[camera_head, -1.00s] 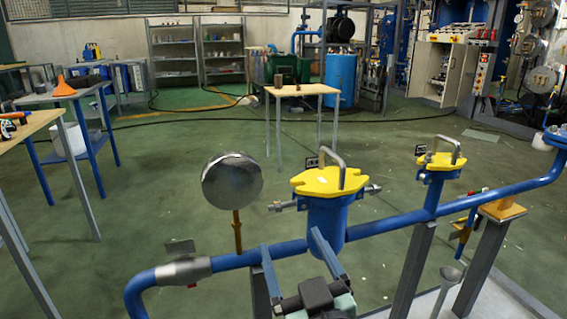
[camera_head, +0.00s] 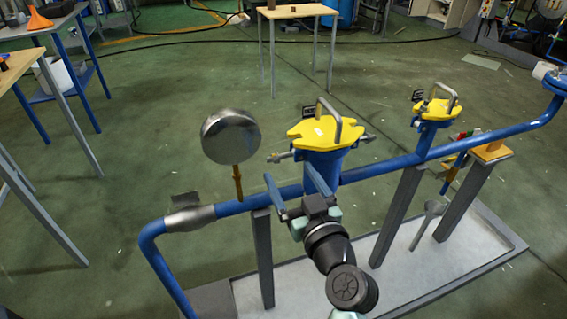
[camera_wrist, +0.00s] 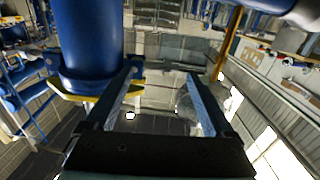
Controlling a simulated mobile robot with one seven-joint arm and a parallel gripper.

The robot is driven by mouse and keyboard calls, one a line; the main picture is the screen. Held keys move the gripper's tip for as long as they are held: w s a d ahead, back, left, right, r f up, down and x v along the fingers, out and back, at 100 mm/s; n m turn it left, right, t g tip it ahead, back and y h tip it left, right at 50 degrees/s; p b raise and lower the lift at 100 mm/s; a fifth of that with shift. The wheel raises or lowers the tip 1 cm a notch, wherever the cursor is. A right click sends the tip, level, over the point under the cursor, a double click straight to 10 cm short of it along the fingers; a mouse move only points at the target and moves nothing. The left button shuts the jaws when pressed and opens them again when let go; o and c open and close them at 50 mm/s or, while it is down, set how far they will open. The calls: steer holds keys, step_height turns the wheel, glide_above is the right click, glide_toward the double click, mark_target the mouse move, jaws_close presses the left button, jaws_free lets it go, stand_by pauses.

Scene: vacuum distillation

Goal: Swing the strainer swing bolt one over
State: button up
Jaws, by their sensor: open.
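The strainer (camera_head: 325,165) is a blue upright body on the blue pipe, with a yellow lid (camera_head: 318,133) and a metal bail handle on top. One metal swing bolt (camera_head: 280,157) sticks out on the left of the lid and another (camera_head: 366,137) on the right; both lie roughly flat. My gripper (camera_head: 291,178) is open and empty, its two blue-grey fingers just in front of and below the lid's left side. In the wrist view the open fingers (camera_wrist: 162,78) are beside the blue strainer body (camera_wrist: 88,40) and its yellow lid (camera_wrist: 80,98); no bolt is clear between them.
A round gauge (camera_head: 231,137) on a brass stem stands left of the strainer. A smaller strainer with a yellow lid (camera_head: 437,108) stands to the right on the same pipe (camera_head: 385,170). Grey posts carry the pipe. The green floor behind is mostly clear up to a wooden table (camera_head: 298,11).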

mark_target(281, 157)
steer(key=x, duration=0.4)
steer(key=shift+w+a, duration=0.15)
steer(key=shift+w, duration=0.25)
steer(key=c, duration=1.1)
